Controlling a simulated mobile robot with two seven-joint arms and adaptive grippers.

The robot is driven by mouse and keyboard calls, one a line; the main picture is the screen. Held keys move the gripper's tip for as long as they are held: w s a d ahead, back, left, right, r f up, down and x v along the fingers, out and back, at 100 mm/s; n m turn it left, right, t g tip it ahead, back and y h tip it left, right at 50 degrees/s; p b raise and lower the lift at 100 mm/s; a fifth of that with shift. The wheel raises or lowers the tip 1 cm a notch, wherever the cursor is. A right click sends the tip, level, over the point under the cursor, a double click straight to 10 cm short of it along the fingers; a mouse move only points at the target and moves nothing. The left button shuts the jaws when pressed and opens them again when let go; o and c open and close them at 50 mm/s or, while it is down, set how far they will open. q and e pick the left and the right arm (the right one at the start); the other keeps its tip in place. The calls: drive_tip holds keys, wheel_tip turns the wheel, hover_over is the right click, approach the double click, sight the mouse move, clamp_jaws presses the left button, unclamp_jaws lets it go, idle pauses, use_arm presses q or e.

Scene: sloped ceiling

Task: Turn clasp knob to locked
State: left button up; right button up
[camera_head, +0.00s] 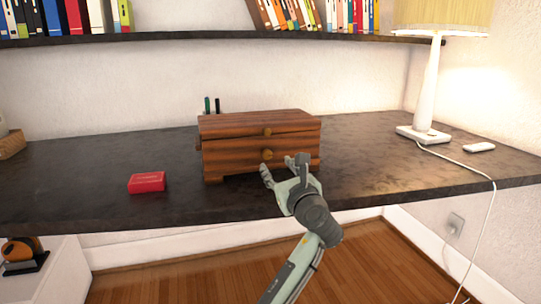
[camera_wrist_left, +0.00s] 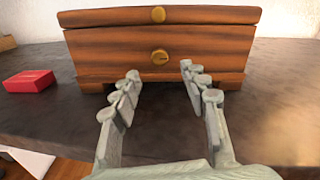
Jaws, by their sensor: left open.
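A wooden box (camera_head: 225,155) with a lid stands on the dark shelf desk, its front facing me. The lid looks down. My right gripper is out of view.
A red box (camera_head: 147,182) lies on the desk (camera_head: 80,180) to the left. A white lamp (camera_head: 431,85) with a cord and a small white object (camera_head: 479,147) are at the right. A bookshelf (camera_head: 200,37) hangs above.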

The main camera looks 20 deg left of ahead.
sight(268, 155)
use_arm(q)
drive_tip(key=x, duration=0.6)
drive_tip(key=shift+w+a, duration=0.35)
drive_tip(key=shift+w, duration=0.15)
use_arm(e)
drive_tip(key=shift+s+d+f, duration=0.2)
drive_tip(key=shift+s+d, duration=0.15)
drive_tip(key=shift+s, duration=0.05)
use_arm(q)
clamp_jaws()
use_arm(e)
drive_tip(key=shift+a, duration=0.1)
